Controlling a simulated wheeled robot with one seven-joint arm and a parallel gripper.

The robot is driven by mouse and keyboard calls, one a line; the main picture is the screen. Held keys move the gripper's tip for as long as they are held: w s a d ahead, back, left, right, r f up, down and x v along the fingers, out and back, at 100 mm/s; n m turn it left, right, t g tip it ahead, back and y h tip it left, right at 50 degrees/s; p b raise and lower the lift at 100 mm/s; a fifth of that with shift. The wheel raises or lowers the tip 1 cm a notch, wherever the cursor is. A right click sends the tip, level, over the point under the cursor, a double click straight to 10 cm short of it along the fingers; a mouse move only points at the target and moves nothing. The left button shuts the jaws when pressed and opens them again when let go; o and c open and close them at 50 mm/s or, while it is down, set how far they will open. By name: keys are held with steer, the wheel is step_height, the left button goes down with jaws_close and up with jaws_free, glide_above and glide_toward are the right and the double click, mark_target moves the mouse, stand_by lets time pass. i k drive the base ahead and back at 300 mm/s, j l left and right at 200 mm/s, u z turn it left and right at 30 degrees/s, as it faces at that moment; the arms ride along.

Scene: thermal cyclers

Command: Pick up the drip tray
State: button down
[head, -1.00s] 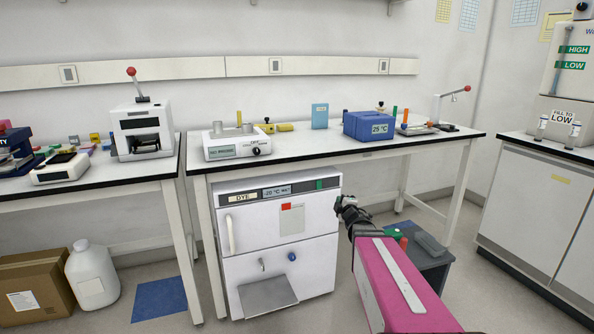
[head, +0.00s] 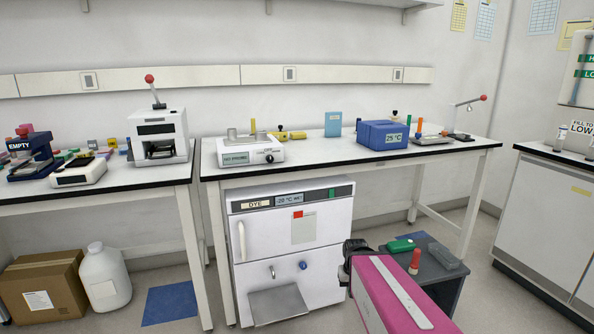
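The likely drip tray is a flat grey metal plate (head: 278,304) low on the front of the white under-bench unit (head: 330,222), below a small tap (head: 271,272). My pink arm reaches in from the lower right. My dark gripper (head: 352,247) is at the unit's right edge in the picture, to the right of the tray and above it, apart from it. Its fingers are small and seen from behind, so I cannot tell whether they are open. I see nothing held.
A dark grey low cabinet (head: 438,268) with a green item (head: 399,246) and a red-topped item (head: 414,262) stands right of my gripper. A white jug (head: 105,280) and cardboard box (head: 42,292) are on the floor at left. Open floor lies around the blue mat (head: 170,304).

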mark_target(449, 262)
steer(key=l+z, duration=0.2)
steer(key=l, duration=0.25)
steer(key=l+z, duration=0.2)
steer(key=l, duration=0.25)
steer(key=i+l+z, duration=0.2)
steer(key=l, duration=0.25)
steer(key=k, duration=0.05)
